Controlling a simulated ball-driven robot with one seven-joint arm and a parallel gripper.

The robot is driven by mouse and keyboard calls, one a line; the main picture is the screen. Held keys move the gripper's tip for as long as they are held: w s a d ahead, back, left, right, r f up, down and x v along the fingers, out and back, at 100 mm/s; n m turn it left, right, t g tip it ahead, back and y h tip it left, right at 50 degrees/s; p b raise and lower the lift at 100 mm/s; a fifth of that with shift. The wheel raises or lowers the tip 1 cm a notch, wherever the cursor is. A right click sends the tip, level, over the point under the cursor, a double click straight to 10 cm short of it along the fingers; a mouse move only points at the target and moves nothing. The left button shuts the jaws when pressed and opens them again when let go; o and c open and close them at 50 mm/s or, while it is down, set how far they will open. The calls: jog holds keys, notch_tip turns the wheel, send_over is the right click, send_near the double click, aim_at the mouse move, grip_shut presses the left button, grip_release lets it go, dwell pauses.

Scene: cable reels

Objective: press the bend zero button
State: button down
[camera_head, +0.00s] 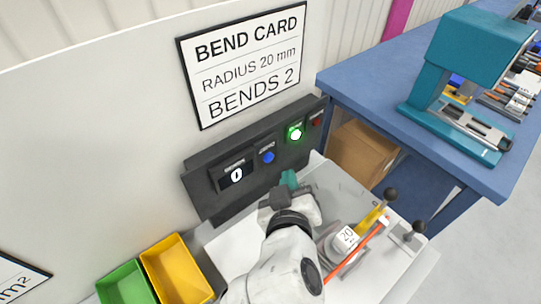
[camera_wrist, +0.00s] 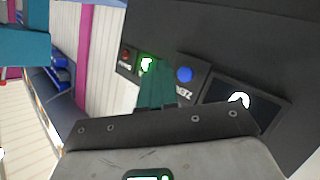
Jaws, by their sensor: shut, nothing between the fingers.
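A dark control panel (camera_head: 225,198) on the wall carries a display reading 0 (camera_head: 236,175), a blue button (camera_head: 267,157), a lit green button (camera_head: 295,134) and a red button (camera_head: 317,121). The small labels are too blurred to read fully; a partly hidden label by the blue button is likely bend zero. My gripper (camera_head: 289,180) is shut and empty, below and in front of the panel. In the wrist view, its teal fingertips (camera_wrist: 158,75) appear between the green button (camera_wrist: 147,62) and the blue button (camera_wrist: 184,74). Contact with any button cannot be seen.
A bend card (camera_head: 245,65) hangs above the panel. A bender with an orange rod (camera_head: 352,254) and black-knobbed levers stands right of my arm. Yellow (camera_head: 178,268) and green (camera_head: 127,284) bins sit left. A blue bench (camera_head: 400,95) with a teal press stands right.

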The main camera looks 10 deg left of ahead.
jog(key=shift+s+d, duration=0.75)
jog(key=shift+d, duration=0.25)
